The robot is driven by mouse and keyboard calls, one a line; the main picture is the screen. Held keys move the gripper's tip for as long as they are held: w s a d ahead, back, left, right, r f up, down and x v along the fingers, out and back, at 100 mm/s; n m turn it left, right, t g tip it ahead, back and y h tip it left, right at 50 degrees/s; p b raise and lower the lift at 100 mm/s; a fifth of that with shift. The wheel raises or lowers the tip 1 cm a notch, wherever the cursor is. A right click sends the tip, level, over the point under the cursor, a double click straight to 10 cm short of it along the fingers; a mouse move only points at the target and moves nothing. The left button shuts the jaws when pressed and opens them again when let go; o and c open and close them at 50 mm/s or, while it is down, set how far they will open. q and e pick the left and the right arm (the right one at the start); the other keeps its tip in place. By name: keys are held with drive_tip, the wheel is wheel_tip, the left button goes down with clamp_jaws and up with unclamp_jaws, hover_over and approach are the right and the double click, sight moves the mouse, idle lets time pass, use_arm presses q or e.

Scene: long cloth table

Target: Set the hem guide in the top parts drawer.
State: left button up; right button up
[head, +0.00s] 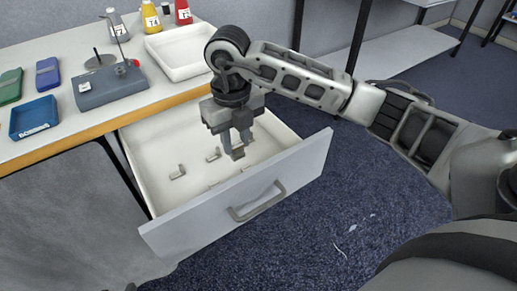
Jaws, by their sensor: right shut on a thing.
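The top parts drawer (152,152) is pulled out from under the table, its white inside showing. My right gripper (236,148) reaches down over the drawer's inside, fingers pointing down. It is shut on a small grey piece (237,154), which looks like the hem guide and is mostly hidden by the fingers. I cannot tell whether the piece touches the drawer floor. Small grey pieces lie in the drawer, one at left (177,173) and one nearer the gripper (213,155). My left gripper is not in view.
The drawer front with its handle (258,204) stands nearest me. On the table are a blue tray (34,118), a grey device (110,86), a white tray (178,52) and labelled bottles (150,17). Blue carpet (330,210) is open to the drawer's right.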

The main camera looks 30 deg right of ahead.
drive_tip(key=w+d+f, duration=0.1)
drive_tip(key=d+f, duration=0.2)
drive_tip(key=d+f+b, duration=0.1)
drive_tip(key=d+f, duration=0.1)
drive_tip(key=d, duration=0.2)
drive_tip(key=w+d+f, duration=0.1)
drive_tip(key=d+f, duration=0.2)
drive_tip(key=d, duration=0.1)
drive_tip(key=shift+w+f, duration=0.35)
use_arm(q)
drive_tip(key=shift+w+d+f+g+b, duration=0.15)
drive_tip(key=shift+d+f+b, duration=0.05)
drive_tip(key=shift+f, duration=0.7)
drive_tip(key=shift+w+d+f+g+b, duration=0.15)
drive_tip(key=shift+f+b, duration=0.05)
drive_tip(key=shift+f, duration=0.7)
use_arm(e)
drive_tip(key=shift+w+d+f, duration=0.1)
drive_tip(key=shift+f, duration=1.55)
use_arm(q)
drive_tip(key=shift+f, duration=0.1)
use_arm(e)
drive_tip(key=shift+f, duration=0.1)
drive_tip(key=o, duration=1)
